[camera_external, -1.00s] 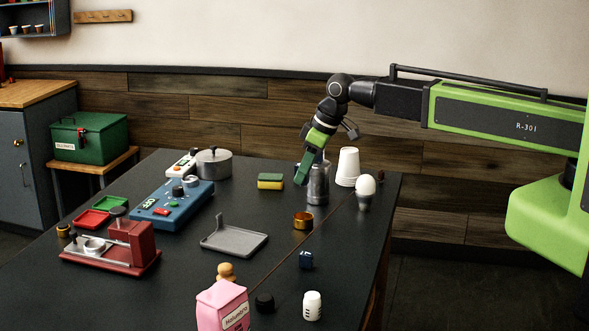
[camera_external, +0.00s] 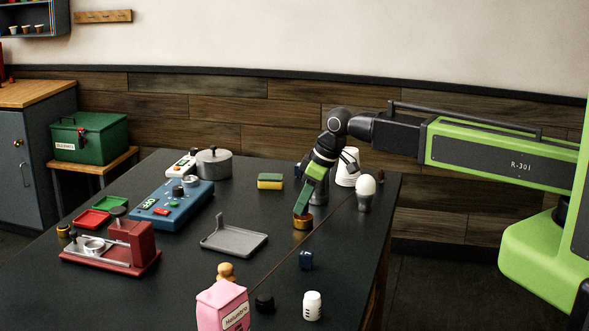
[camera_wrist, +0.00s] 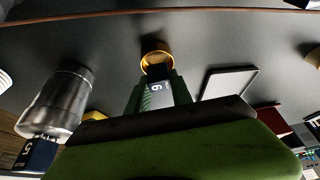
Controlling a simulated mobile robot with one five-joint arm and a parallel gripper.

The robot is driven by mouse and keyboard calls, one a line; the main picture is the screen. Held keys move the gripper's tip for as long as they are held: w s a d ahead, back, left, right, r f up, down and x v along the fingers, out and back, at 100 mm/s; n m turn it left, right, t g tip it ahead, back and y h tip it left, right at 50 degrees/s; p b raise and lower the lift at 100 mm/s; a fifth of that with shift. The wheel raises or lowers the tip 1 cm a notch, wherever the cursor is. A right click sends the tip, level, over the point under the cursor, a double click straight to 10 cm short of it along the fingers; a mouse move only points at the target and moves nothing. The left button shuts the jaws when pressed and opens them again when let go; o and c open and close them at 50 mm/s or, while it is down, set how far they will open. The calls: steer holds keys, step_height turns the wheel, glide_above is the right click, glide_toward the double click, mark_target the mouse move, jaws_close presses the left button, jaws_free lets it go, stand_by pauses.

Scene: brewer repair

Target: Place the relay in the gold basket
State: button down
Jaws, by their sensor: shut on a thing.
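The gold basket (camera_external: 303,224) stands on the dark table, right of centre; it also shows in the wrist view (camera_wrist: 155,58) just beyond my fingertips. My gripper (camera_external: 303,207) points down, with its green fingers right over the basket's rim. In the wrist view my gripper (camera_wrist: 157,88) is shut on a small dark block marked 6, apparently the relay (camera_wrist: 157,96). The fingers mostly hide this block in the outside view. I cannot tell whether its lower end is inside the basket or just above it.
A metal cylinder (camera_wrist: 55,100) stands close by, with a blue block marked 5 (camera_wrist: 37,153) next to it.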

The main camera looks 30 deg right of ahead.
steer(key=c, duration=1.1)
jaws_free()
steer(key=shift+o, duration=0.2)
step_height(320, 180, up, 8)
steer(key=p, duration=0.7)
steer(key=shift+f, duration=0.45)
steer(key=s+d+f+m+g+h+b, duration=0.1)
steer(key=s+d+f+m+b, duration=0.1)
steer(key=d, duration=1)
steer(key=s+d+f+m+g+h+b, duration=0.1)
steer(key=s+d+f+m+b, duration=0.1)
steer(key=d, duration=1)
steer(key=s+d+f+m+g+h+b, duration=0.1)
steer(key=s+d+f+m, duration=0.3)
steer(key=d, duration=0.8)
steer(key=shift+s+m+b, duration=0.2)
steer(key=shift+m+b, duration=0.3)
steer(key=shift+b, duration=0.1)
